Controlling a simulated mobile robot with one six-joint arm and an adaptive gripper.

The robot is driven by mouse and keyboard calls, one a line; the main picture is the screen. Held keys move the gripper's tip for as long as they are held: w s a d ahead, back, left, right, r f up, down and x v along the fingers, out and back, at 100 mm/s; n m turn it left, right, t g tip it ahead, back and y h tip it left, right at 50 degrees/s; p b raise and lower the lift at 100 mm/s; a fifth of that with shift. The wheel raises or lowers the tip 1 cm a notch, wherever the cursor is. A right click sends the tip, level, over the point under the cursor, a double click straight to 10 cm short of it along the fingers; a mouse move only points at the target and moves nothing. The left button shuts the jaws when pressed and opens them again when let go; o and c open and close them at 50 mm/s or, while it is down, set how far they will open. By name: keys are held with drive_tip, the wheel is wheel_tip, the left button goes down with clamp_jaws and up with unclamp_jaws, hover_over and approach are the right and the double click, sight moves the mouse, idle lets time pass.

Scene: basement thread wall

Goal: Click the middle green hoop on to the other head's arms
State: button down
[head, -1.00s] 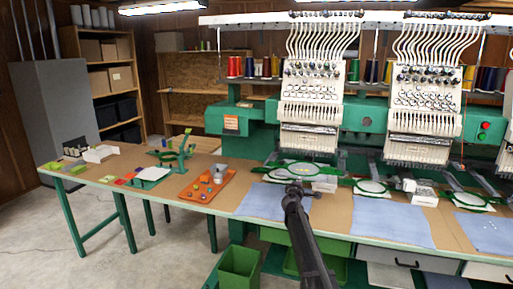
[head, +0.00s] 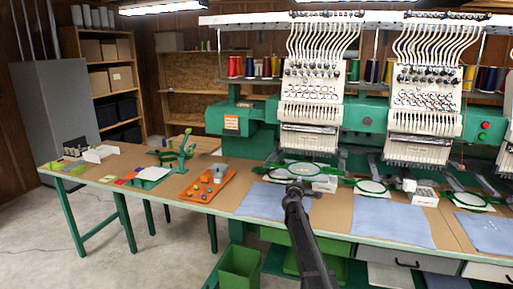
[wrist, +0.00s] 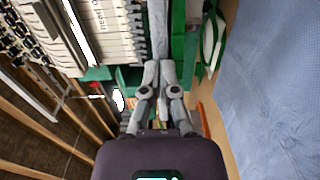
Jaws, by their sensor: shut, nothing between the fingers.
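The middle green hoop (head: 371,187) appears to be the one lying flat near the front of the machine, below and left of the right-hand embroidery head (head: 420,90). Another green hoop (head: 300,171) lies under the left-hand head (head: 312,95), and a third (head: 472,200) is at the right. My gripper (head: 296,186) is in front of the left hoop and hides part of its near edge. In the wrist view my gripper (wrist: 158,68) has its fingers together and empty, with part of a green and white hoop (wrist: 212,45) to their right. Hoop-to-arm contact is too small to tell.
Blue cloths (head: 390,226) lie along the table front. An orange tray (head: 207,186) and a green hooping stand (head: 180,152) are on the left. A green bin (head: 239,270) is on the floor.

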sight(303, 170)
drive_tip(key=shift+w, duration=0.2)
drive_tip(key=shift+x, duration=5.3)
drive_tip(key=shift+v, duration=3.6)
drive_tip(key=shift+s+d+m, duration=0.25)
drive_tip(key=shift+s+m, duration=0.05)
drive_tip(key=shift+s, duration=0.15)
drive_tip(key=s+d+f+m+g+h+p, duration=0.1)
drive_tip(key=s+d+f+m+g+p, duration=0.2)
drive_tip(key=s, duration=0.5)
drive_tip(key=s+d+m+g+p, duration=0.1)
drive_tip(key=s+m+g, duration=0.3)
drive_tip(key=s, duration=0.5)
drive_tip(key=s+d+f+m+g+h+p, duration=0.1)
drive_tip(key=s+d+f+m+g+p, duration=0.2)
drive_tip(key=s, duration=0.5)
drive_tip(key=s+a+m+g+y+p, duration=0.1)
drive_tip(key=s+a+g+y, duration=0.1)
drive_tip(key=s, duration=0.6)
drive_tip(key=s+a+f+m+g+y+p, duration=0.1)
drive_tip(key=s+a+g+y, duration=0.1)
drive_tip(key=s, duration=0.7)
drive_tip(key=s+a+m+g+y+p, duration=0.1)
drive_tip(key=s+a+g+y+p, duration=0.1)
drive_tip(key=s+a, duration=0.4)
drive_tip(key=s+g+y, duration=0.1)
drive_tip(key=s, duration=0.2)
drive_tip(key=shift+f+m+y, duration=0.3)
drive_tip(key=shift+m, duration=0.1)
